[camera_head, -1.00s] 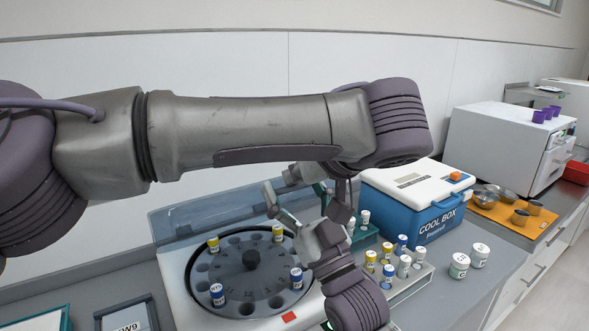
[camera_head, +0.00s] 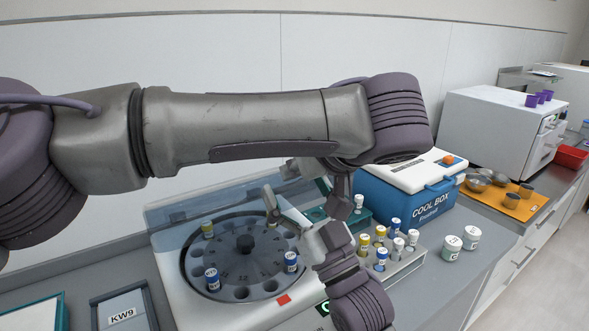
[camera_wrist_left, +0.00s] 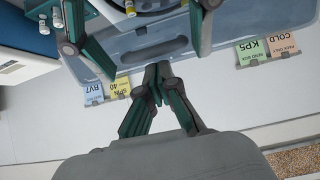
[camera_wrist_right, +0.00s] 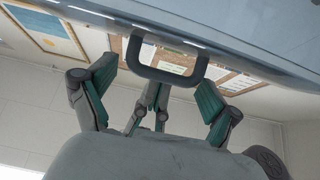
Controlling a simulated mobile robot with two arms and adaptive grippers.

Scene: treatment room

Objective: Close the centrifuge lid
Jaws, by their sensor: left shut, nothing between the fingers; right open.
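The centrifuge (camera_head: 185,308) is white, with a dark round rotor (camera_head: 243,262) holding yellow- and blue-capped tubes. Its translucent bluish lid (camera_head: 175,215) is hinged up at the back and tilts over the rear rotor; the rear tubes look tinted through it. In the right wrist view the lid (camera_wrist_right: 230,25) is overhead, with its dark handle (camera_wrist_right: 166,77). My right gripper (camera_wrist_right: 158,88) is open, its fingers either side of the handle; contact cannot be told. It shows in the head view (camera_head: 310,205). My left gripper (camera_wrist_left: 156,80) is shut and empty, near the lid edge; my arm largely hides it in the head view.
Right of the centrifuge stand a tube rack (camera_head: 402,268), a blue cool box (camera_head: 392,205) and two white jars (camera_head: 452,248). A framed KW9 plate (camera_head: 122,312) lies at the front left. Label cards (camera_wrist_left: 266,48) are by the wall. My left arm crosses above the counter.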

